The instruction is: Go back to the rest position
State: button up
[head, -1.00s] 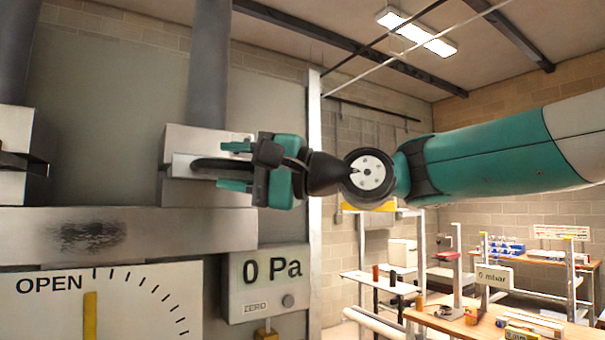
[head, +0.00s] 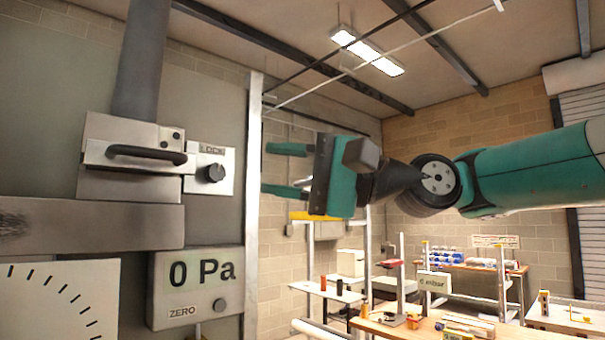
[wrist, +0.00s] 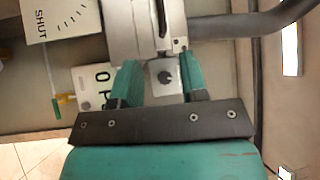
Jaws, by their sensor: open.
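My gripper (head: 287,170) is open and empty in the head view, its two green fingers pointing left, in front of the wall panel's right edge. In the wrist view my gripper (wrist: 158,85) shows its fingers apart, with a small white plate with a dark knob (wrist: 165,77) seen between them. In the head view this knob plate (head: 210,172) sits right of a metal box with a black bar handle (head: 146,156). The gripper is apart from the handle, to its right.
A gauge box reading 0 Pa (head: 200,285) is below the knob plate. A dial plate (head: 62,310) is at lower left. A grey upright post (head: 254,180) edges the panel. Workbenches with items (head: 440,335) stand at the back right. Open air surrounds the gripper's right side.

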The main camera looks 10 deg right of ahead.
dwell(0.5)
jog(key=s+f+n+g+h+b, duration=0.15)
jog(key=f+h, duration=0.25)
jog(key=f, duration=0.7)
jog(key=s+f+n+h+b, duration=0.1)
jog(key=s+f+n+h, duration=0.2)
jog(key=f, duration=0.7)
jog(key=s+d+f+n+g+h, duration=0.2)
jog(key=s+d+f+h, duration=0.1)
jog(key=s+f, duration=0.3)
jog(key=s+d+f+n+g+h, duration=0.2)
jog(key=s+d+f+h, duration=0.2)
jog(key=f, duration=0.7)
jog(key=s, duration=0.2)
jog(key=shift+s+d+b, duration=0.3)
jog(key=shift+b, duration=0.05)
jog(key=shift+n, duration=0.25)
